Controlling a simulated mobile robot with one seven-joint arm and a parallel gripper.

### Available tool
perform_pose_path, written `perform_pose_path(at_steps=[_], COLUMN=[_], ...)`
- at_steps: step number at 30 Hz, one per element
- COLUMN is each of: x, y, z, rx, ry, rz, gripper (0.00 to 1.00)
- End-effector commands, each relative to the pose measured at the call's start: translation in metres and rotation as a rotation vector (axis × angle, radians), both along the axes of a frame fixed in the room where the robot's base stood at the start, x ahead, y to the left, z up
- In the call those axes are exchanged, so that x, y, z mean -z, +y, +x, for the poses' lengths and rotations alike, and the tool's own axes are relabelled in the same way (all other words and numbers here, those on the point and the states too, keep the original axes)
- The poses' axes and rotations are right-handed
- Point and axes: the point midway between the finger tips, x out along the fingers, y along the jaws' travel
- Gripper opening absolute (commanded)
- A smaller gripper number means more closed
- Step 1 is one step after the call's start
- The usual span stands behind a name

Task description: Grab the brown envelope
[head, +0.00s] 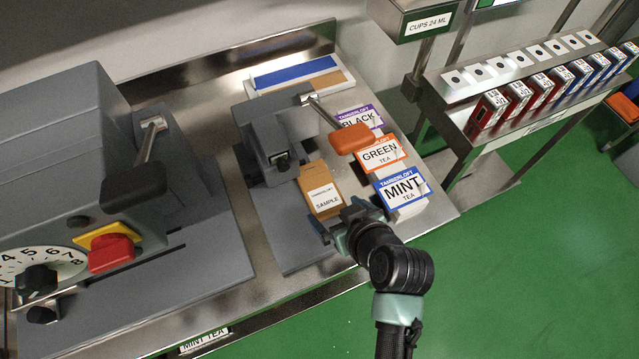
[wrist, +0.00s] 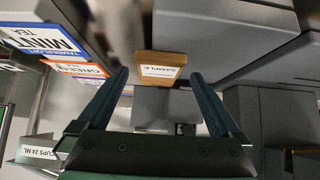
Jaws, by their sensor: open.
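The brown envelope (head: 319,188) carries a white label reading SAMPLE and sits on the grey base of the small press, in front of its body. My gripper (head: 341,221) is just in front of the envelope's near end, beside the MINT tea box. In the wrist view the envelope (wrist: 163,66) shows between and beyond the two open fingers (wrist: 160,78). The fingers look empty, and I see no contact with the envelope. The gripper hides part of the envelope's near end in the head view.
The MINT (head: 402,188), GREEN (head: 381,154) and BLACK (head: 358,118) tea boxes stand in a row right of the envelope. The small grey press (head: 272,135) with an orange-handled lever (head: 351,139) is behind it. A larger grey machine (head: 60,150) stands left.

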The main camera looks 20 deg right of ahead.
Motion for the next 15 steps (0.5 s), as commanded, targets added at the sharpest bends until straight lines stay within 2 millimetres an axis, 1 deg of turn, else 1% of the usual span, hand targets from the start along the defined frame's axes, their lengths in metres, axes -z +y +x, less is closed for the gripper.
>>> perform_pose_path(at_steps=[5,9,12,15], x=[-0.002,-0.003,0.010,0.018], y=[0.001,0.002,0.002,0.002], z=[0.015,0.040,0.049,0.056], rx=[-0.001,-0.003,-0.001,0.000], ry=[-0.002,-0.002,0.001,0.001], rz=[-0.001,-0.001,0.001,0.001], gripper=[1.00,1.00,1.00,1.00])
